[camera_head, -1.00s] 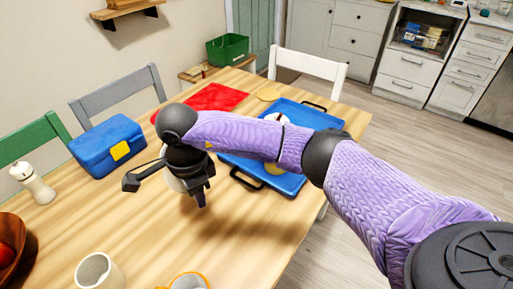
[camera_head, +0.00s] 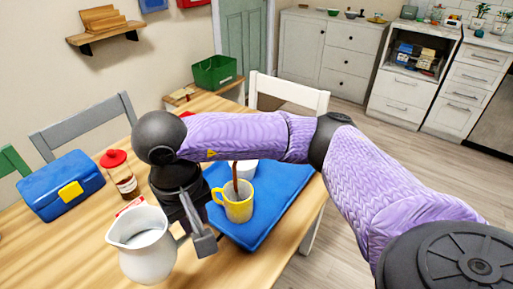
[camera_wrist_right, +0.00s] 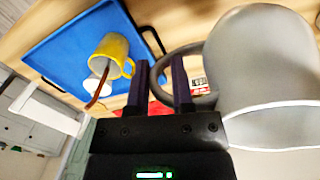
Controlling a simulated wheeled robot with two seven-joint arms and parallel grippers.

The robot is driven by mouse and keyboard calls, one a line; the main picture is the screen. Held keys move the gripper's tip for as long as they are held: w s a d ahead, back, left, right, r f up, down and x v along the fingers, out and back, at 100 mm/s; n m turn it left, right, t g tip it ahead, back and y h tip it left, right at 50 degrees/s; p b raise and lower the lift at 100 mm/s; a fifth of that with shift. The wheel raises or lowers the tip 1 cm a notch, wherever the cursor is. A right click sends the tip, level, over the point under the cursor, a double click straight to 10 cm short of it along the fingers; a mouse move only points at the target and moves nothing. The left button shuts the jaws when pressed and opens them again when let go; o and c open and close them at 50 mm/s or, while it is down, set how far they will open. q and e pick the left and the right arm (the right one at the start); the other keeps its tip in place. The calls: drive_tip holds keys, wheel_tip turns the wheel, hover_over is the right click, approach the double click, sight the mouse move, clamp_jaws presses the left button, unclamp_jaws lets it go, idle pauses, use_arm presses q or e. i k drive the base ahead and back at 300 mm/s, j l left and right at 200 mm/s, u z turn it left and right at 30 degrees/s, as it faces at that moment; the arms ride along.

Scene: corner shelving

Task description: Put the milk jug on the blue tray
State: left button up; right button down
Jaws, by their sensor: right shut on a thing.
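The white milk jug (camera_head: 147,252) is at the lower left of the head view, upright, its mouth facing up. My right gripper (camera_head: 205,237) is beside it, shut on its handle. The right wrist view shows the jug (camera_wrist_right: 262,58) on the right, with its grey handle passing between the fingers of the gripper (camera_wrist_right: 165,82). I cannot tell whether the jug's base touches the table. The blue tray (camera_head: 283,205) lies right of the gripper and also shows in the right wrist view (camera_wrist_right: 60,45). My left gripper is not in view.
A yellow mug (camera_head: 238,208) with a brown stick and a white cup (camera_head: 247,168) stand on the tray. A red-capped bottle (camera_head: 122,180) and a blue box (camera_head: 60,187) stand to the left. The tray's right part is clear.

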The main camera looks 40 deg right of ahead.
sight(286, 166)
drive_tip(key=l+u, duration=0.15)
drive_tip(key=l, duration=0.35)
drive_tip(key=l+u, duration=0.2)
drive_tip(key=l, duration=0.25)
drive_tip(key=k+l+u, duration=0.15)
drive_tip(key=l, duration=0.3)
drive_tip(key=k+l+u, duration=0.15)
drive_tip(key=l, duration=0.35)
drive_tip(key=l+u, duration=0.2)
drive_tip(key=l, duration=0.25)
drive_tip(key=k, duration=0.05)
